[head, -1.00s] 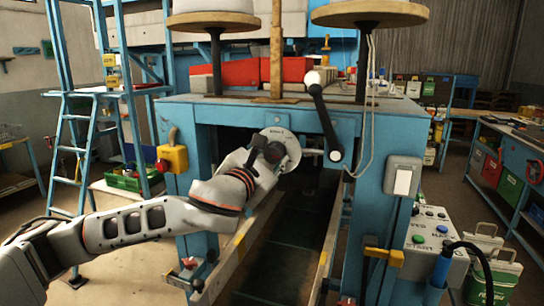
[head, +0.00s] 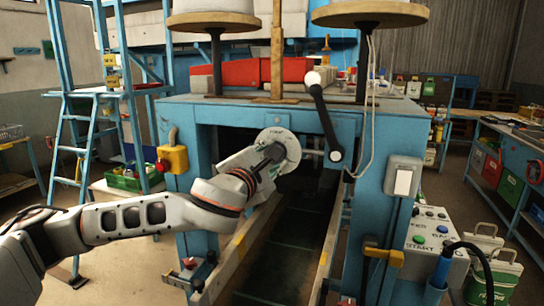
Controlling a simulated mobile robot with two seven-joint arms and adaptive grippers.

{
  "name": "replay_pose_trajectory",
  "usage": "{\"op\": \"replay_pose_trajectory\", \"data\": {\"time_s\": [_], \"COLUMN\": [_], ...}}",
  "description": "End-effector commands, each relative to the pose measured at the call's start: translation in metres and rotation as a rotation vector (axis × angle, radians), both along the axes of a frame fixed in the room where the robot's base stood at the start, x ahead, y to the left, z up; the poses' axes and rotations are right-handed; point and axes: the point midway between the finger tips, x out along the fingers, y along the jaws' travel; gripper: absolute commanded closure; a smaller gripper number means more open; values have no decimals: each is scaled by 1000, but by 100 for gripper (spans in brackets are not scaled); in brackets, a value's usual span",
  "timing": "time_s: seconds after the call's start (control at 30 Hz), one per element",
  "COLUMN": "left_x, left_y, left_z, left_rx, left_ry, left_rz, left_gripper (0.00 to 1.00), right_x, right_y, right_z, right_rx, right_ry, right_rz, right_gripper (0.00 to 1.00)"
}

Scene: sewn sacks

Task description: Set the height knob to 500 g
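The height dial, a pale round plate (head: 289,142), is on the front of the blue machine, in the upper part of its opening. Its markings are too small to read. My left arm reaches in from the left, and my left gripper (head: 271,153) is right at the dial, over its centre and lower left. The height knob at the dial's middle is mostly hidden by the gripper, and its setting cannot be read. The fingertips are dark and small, so I cannot tell whether they are closed on the knob. My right gripper is not in view.
A yellow box with a red button (head: 173,159) is on the left post. A switch box (head: 403,182) and a button panel (head: 433,231) are on the right. A dark conveyor channel runs below.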

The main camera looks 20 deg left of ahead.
Motion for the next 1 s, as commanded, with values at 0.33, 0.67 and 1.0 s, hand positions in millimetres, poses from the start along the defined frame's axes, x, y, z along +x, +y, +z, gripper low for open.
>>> {"op": "replay_pose_trajectory", "data": {"time_s": [0.33, 0.67, 1.0], "left_x": [0, -5, -56], "left_y": [0, 0, 2], "left_z": [0, 0, 1], "left_rx": [1, 1, 0], "left_ry": [0, 0, 0], "left_rz": [0, 0, -1], "left_gripper": [52, 52, 52], "right_x": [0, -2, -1], "right_y": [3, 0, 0], "right_z": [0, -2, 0], "right_rx": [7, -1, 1], "right_ry": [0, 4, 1], "right_rz": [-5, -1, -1], "right_gripper": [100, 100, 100]}}
